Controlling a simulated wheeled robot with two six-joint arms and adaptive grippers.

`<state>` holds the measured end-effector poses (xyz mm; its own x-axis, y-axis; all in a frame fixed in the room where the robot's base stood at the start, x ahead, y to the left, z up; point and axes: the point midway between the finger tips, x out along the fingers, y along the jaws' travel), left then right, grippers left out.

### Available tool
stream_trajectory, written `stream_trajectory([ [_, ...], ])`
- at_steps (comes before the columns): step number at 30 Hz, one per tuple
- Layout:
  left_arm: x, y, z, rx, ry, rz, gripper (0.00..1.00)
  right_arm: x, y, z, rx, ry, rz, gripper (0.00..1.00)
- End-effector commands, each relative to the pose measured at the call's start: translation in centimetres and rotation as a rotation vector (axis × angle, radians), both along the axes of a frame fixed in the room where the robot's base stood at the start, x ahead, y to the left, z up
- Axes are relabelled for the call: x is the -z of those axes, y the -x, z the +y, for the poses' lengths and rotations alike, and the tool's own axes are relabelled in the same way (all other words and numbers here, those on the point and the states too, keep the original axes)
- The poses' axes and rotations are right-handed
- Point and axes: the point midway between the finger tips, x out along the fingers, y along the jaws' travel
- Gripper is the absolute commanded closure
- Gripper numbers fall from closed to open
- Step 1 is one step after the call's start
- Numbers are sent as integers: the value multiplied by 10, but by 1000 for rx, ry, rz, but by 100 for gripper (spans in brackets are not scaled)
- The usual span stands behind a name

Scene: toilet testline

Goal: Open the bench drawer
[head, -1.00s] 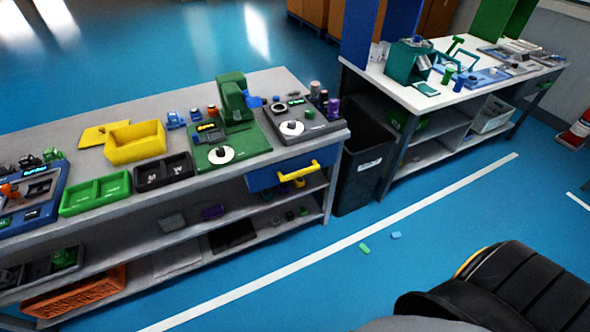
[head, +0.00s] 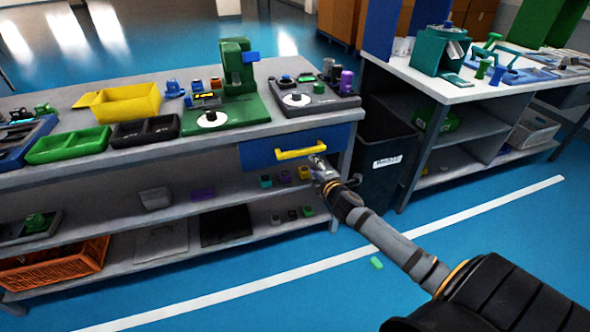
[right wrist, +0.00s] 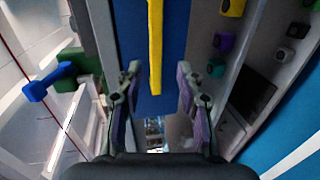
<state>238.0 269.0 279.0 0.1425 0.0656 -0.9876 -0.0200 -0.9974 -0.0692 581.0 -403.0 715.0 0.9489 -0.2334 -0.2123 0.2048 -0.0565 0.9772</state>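The bench drawer (head: 262,155) has a blue front and sits shut under the right end of the near bench top. Its yellow bar handle (head: 301,150) runs across the front. In the right wrist view the handle (right wrist: 155,45) shows as an upright yellow bar against the blue front (right wrist: 176,30). My right gripper (head: 318,163) is just in front of the handle's right part. In the right wrist view my right gripper (right wrist: 157,70) is open, with the handle's lower end lined up between its two fingertips. I cannot tell contact. My left gripper is not in view.
The grey bench (head: 210,142) carries a green machine (head: 237,70), a yellow bin (head: 125,103) and trays. Small parts lie on shelves below the drawer. A dark bin (head: 380,165) stands right of the drawer. The blue floor in front is mostly clear.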

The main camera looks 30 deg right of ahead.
Motion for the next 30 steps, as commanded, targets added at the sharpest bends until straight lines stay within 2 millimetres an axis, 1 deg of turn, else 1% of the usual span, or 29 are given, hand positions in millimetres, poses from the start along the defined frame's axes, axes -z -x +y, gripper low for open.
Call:
stream_trajectory([
  [3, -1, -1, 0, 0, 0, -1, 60, -8, -1, 3, -8, 16, -11, 63],
  [5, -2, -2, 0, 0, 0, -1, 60, -8, -3, 2, -7, 15, -10, 63],
  [8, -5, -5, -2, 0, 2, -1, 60, -5, -13, -1, -5, 10, -12, 63],
  [15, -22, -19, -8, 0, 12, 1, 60, 6, -61, -12, -4, 5, -13, 63],
  [18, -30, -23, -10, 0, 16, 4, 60, 10, -79, -15, -6, 6, -12, 63],
  [21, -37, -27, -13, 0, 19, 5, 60, 13, -92, -19, -6, 8, -11, 63],
  [25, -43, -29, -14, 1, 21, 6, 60, 15, -100, -21, -7, 9, -9, 63],
  [30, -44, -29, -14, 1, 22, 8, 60, 15, -101, -21, -8, 9, -8, 63],
])
